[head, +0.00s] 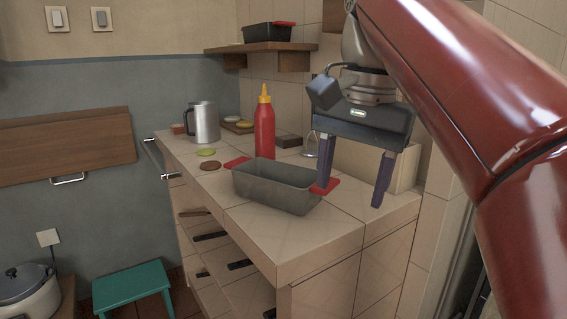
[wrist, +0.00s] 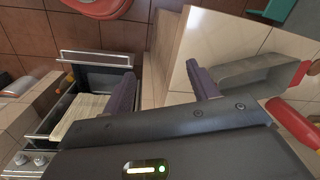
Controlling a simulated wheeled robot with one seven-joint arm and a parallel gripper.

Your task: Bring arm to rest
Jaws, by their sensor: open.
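My gripper (head: 352,176) hangs from the red arm at the right of the head view, above the right end of the tiled counter (head: 315,240). Its two dark fingers point down and stand wide apart, with nothing between them. The left finger appears close to the red right handle of the grey loaf pan (head: 275,186); I cannot tell whether they touch. In the wrist view the gripper (wrist: 163,88) is open over the counter's edge, with the grey pan (wrist: 245,72) to its right.
A red squeeze bottle (head: 265,128) and a metal jug (head: 203,122) stand on the counter behind the pan. A wall shelf (head: 262,47) holds a dark pan (head: 268,33). Below are drawers and a green stool (head: 134,288). An open drawer-like compartment (wrist: 90,105) shows in the wrist view.

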